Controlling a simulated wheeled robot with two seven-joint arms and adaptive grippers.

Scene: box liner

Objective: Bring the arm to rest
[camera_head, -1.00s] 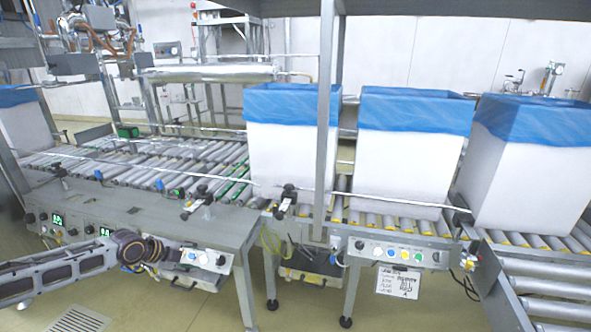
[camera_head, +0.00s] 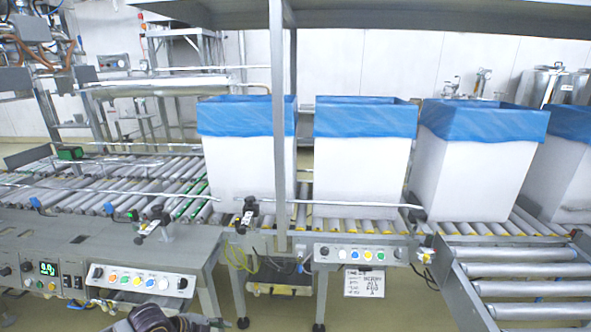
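A dark, rounded end part of my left arm (camera_head: 152,319) shows at the bottom edge, left of centre, in front of the control panel on the table. Most of that arm is below the picture. A small dark piece beside it may be part of the gripper, but its fingers cannot be made out. I see nothing held there. My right arm and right gripper are not in view.
White boxes with blue liners, such as this box (camera_head: 360,160), stand in a row on the roller conveyor (camera_head: 110,190). A metal post (camera_head: 283,130) rises before them. The table's control panel (camera_head: 140,281) is close to my arm.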

